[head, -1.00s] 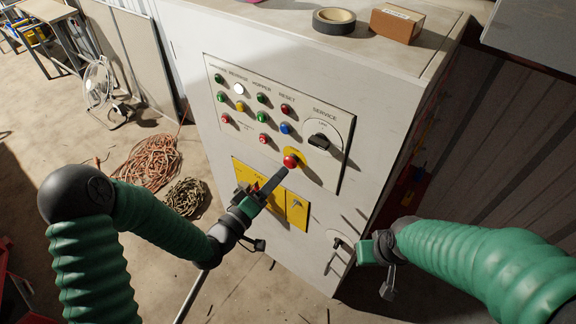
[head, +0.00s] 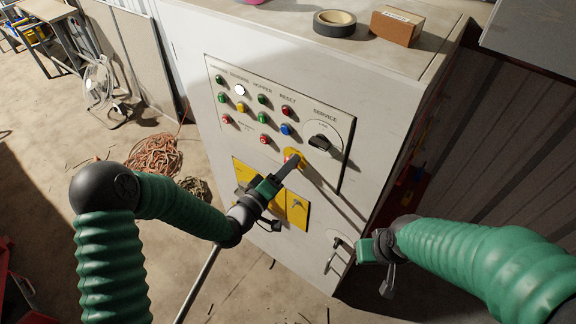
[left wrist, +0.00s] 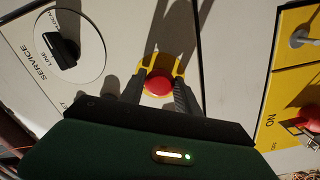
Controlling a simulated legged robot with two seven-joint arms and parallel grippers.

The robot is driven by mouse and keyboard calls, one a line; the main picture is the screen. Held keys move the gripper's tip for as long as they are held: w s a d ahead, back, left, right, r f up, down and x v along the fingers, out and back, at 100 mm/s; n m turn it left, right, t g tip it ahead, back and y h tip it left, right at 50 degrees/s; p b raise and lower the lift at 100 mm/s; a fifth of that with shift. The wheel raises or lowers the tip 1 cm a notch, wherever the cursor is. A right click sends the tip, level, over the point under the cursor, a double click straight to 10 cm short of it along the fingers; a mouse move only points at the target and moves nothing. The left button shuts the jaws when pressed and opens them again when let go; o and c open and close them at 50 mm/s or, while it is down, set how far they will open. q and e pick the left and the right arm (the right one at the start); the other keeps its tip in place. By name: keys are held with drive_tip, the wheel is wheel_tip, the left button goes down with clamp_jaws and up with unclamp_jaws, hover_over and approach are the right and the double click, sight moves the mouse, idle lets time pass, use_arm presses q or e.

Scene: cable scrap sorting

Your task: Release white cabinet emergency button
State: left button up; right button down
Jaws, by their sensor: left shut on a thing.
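The white cabinet (head: 245,200) stands in the middle with a control panel on its front. The emergency button is a red mushroom head on a yellow backing, and it shows between my fingers in the left wrist view (left wrist: 158,85). In the head view its yellow backing (head: 296,154) shows, and my gripper covers most of the red head. My left gripper (head: 291,163) is shut on the emergency button, one finger on each side. My right gripper (head: 362,250) is near the cabinet's lower right handle; its fingers are too unclear to judge.
A rotary service switch (head: 320,142) sits right of the button, with several coloured buttons to its upper left. Yellow panels (head: 297,210) are below. A tape roll (head: 335,22) and a cardboard box (head: 397,26) lie on the cabinet top. Coiled cables (head: 155,155) lie on the floor.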

use_arm(q)
drive_tip(key=shift+f, duration=0.1)
clamp_jaws()
drive_tip(key=shift+a, duration=0.1)
drive_tip(key=shift+v, duration=0.85)
drive_tip(key=o, duration=0.7)
unclamp_jaws()
drive_tip(key=shift+f, duration=0.15)
drive_tip(key=o, duration=0.4)
use_arm(e)
drive_tip(key=shift+s+a+f, duration=0.1)
drive_tip(key=shift+s+a, duration=0.15)
drive_tip(key=shift+s, duration=0.05)
use_arm(q)
drive_tip(key=shift+o, duration=0.2)
